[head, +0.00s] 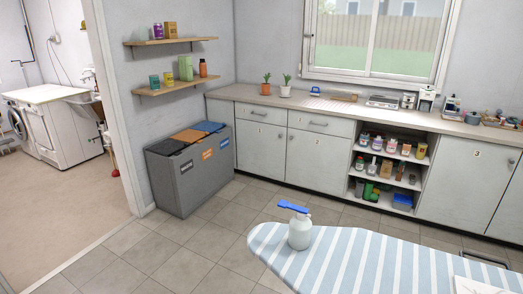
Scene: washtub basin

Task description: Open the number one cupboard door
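The cupboard door at the left end of the grey counter unit (262,153) is shut, below a drawer (259,112) with a bar handle. Its number is small and hard to read, but it looks like a 1. The door to its right (318,160) appears to carry a 2 and is also shut. A door further right (462,180) carries a 3 and is shut. Neither of my grippers shows in the head view.
A grey bin unit (185,185) with black, orange and blue lids stands left of the cupboards. A striped ironing board (350,262) with a white spray bottle (299,233) fills the lower right foreground. The tiled floor (215,232) before the left cupboards is clear.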

